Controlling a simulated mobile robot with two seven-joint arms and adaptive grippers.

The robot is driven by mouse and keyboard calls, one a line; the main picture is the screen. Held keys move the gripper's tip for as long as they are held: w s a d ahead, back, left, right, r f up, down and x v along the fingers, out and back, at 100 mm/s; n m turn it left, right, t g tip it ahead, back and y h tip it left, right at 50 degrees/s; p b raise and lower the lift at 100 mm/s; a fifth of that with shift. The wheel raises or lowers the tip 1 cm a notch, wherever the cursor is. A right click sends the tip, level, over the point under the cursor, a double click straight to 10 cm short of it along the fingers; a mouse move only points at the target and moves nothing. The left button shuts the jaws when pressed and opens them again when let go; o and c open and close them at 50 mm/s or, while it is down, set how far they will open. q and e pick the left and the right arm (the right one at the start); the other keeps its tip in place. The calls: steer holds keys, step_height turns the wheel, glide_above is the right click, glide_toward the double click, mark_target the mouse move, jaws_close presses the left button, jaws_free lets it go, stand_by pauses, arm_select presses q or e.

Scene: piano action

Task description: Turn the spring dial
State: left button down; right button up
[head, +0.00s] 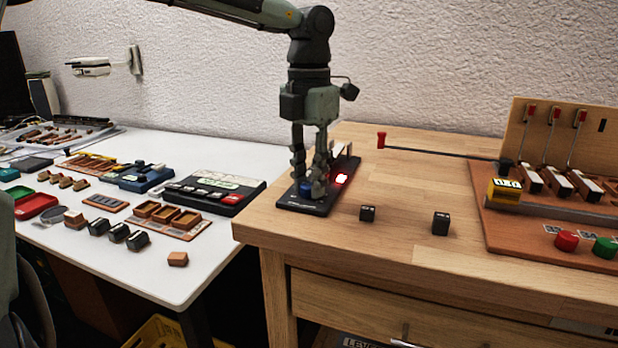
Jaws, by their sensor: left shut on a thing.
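A narrow black panel (308,209) lies near the left edge of the wooden bench, with a blue knob (306,187) at its near end, probably the spring dial. A lit red light glows beside it on the panel. My left gripper (311,189) points straight down over the near end, shut on the blue knob. Its fingers hide much of the knob, so I cannot tell which way the dial is turned. My right gripper is not in view.
Two small black blocks (440,223) stand on the wooden bench (400,270) right of the panel. A thin rod with a red end (381,139) reaches toward the piano-action model (560,215) at right. A white table (185,280) at left holds trays and devices.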

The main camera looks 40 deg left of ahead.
mark_target(309, 184)
arm_select(q)
steer(key=shift+m, duration=0.6)
steer(key=c, duration=1.3)
jaws_free()
steer(key=shift+o, duration=0.2)
step_height(309, 184, up, 12)
